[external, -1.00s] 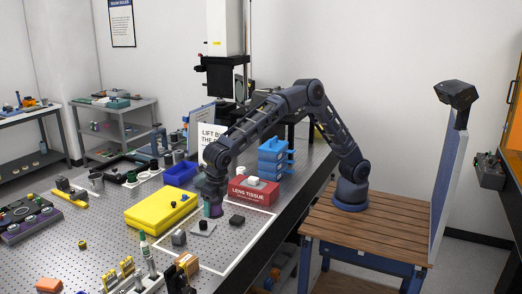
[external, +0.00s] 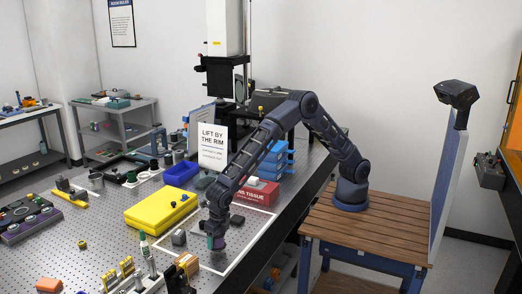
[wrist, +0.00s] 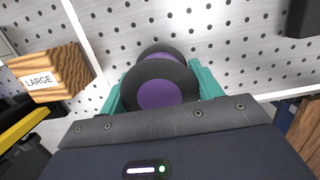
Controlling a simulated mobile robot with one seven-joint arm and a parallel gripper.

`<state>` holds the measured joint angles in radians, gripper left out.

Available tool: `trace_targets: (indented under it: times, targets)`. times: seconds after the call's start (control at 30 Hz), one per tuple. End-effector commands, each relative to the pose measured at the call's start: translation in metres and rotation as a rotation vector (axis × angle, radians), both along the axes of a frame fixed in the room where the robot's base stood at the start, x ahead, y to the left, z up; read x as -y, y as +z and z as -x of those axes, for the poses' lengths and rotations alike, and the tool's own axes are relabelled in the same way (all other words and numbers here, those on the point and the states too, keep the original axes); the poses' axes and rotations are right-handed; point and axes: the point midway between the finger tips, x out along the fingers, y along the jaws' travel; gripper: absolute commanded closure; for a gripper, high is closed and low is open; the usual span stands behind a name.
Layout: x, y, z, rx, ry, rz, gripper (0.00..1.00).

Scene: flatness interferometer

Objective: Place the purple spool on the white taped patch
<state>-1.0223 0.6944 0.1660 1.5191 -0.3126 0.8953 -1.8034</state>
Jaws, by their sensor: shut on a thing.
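The purple spool (wrist: 158,95) has dark flanges and a purple core. My gripper (wrist: 155,85) is shut on it, with teal fingers on either side. In the external view my gripper (external: 216,243) points down, low over the front part of the area outlined in white tape (external: 250,245). The spool is mostly hidden there by the fingers. White tape strips also cross the wrist view (wrist: 75,22). I cannot tell whether the spool touches the perforated table top.
A wooden block marked LARGE (wrist: 42,80) is left of the spool in the wrist view. A yellow case (external: 160,212) lies left, a red tissue box (external: 268,192) behind.

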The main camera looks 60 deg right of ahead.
Motion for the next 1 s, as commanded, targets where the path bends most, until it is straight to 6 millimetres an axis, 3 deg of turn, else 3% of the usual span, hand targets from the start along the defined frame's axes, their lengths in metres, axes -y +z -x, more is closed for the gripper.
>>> trace_targets:
  times: [0.17,0.53,0.57,0.67,1.0]
  targets:
    - [0.0,-0.022,0.0,-0.001,0.0,0.001,0.65]
    - [0.0,-0.025,0.0,0.0,0.0,0.0,0.65]
    - [0.0,-0.026,0.0,0.0,0.0,0.0,0.34]
    - [0.0,-0.025,0.0,0.0,0.0,0.0,0.14]
    - [0.0,-0.023,0.0,0.0,0.0,-0.001,0.14]
